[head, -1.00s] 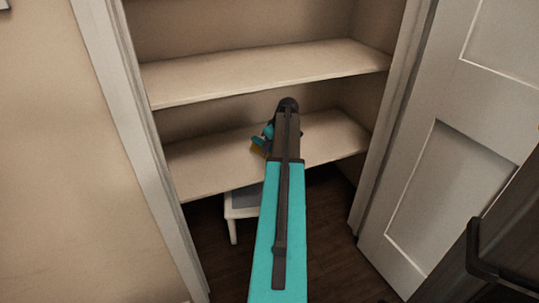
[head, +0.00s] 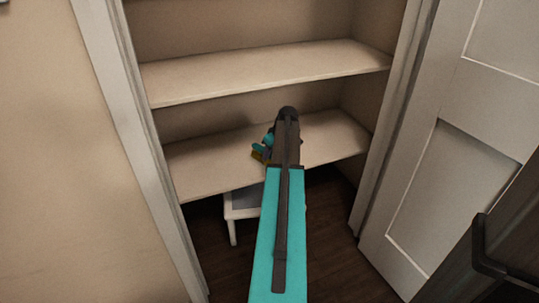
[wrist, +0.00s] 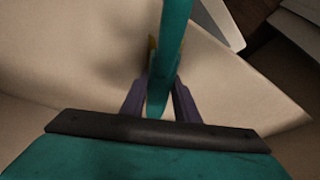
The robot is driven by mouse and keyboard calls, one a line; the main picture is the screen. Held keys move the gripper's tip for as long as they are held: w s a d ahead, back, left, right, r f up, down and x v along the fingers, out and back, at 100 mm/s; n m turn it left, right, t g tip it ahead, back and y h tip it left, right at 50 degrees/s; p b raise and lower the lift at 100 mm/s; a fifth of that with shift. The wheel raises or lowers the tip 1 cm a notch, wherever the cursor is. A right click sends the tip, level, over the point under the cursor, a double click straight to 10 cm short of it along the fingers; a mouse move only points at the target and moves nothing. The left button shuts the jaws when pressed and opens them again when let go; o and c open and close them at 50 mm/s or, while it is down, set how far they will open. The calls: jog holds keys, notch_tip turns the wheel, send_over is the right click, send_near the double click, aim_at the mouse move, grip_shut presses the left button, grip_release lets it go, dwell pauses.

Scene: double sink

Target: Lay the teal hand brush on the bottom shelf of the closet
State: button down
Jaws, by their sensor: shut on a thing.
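The teal hand brush (head: 259,148) shows in the head view just left of my arm's end, over the bottom shelf (head: 205,162) of the closet. A bit of yellow shows at its lower side. In the wrist view the brush (wrist: 174,40) runs up the picture between the dark fingers of my gripper (wrist: 160,103), which is shut on it. The pale shelf (wrist: 235,88) lies beneath, with a soft shadow left of the brush. I cannot tell whether the brush touches the shelf. In the head view my arm hides most of the gripper.
An upper shelf (head: 270,72) spans the closet above. A white step stool (head: 238,213) stands on the dark floor below the bottom shelf. The closet door (head: 465,150) stands open at right. The bottom shelf looks bare on both sides of my arm.

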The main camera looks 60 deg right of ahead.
jog(key=shift+a+f, duration=0.1)
jog(key=shift+f, duration=0.45)
jog(key=c, duration=1.4)
grip_release()
jog(key=shift+f, duration=0.25)
jog(key=shift+o, duration=0.2)
jog(key=shift+r, duration=0.2)
jog(key=shift+r, duration=0.1)
jog(key=shift+r, duration=0.8)
jog(key=p+v, duration=0.3)
jog(key=v, duration=0.8)
jog(key=shift+s+r, duration=0.1)
jog(key=shift+r, duration=0.05)
jog(key=shift+s+r, duration=0.1)
jog(key=shift+r, duration=0.05)
jog(key=shift+s, duration=0.1)
